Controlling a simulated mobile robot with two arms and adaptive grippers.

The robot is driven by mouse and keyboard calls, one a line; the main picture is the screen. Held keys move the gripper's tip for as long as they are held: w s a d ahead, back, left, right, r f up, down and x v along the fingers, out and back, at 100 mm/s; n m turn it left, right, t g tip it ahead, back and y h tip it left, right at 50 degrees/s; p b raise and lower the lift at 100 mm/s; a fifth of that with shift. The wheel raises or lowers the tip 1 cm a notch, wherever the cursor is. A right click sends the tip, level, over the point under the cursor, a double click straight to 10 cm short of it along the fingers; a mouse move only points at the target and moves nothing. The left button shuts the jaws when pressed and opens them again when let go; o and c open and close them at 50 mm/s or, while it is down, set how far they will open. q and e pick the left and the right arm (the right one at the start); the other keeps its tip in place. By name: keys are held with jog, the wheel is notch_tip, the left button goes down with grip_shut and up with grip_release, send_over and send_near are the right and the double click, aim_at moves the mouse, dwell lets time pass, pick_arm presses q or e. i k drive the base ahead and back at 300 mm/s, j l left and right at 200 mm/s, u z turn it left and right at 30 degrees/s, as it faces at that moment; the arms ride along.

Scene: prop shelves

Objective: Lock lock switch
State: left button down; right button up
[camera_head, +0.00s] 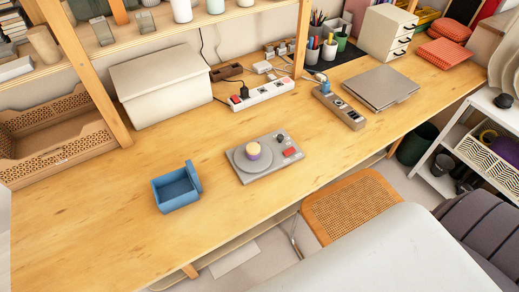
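I cannot tell for sure which thing is the lock switch. A flat grey device (275,169) lies in the middle of the wooden desk. The switch positions are too small to read. Neither of my grippers is in view.
An open blue box (177,190) stands left of the grey device. Behind are a large cream box (160,88) and a white power strip (262,94). A closed grey laptop (380,88) lies at the right. The wooden desk (90,225) is bare at front left.

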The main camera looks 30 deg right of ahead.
aim_at(287, 152)
jog(key=z, duration=1.15)
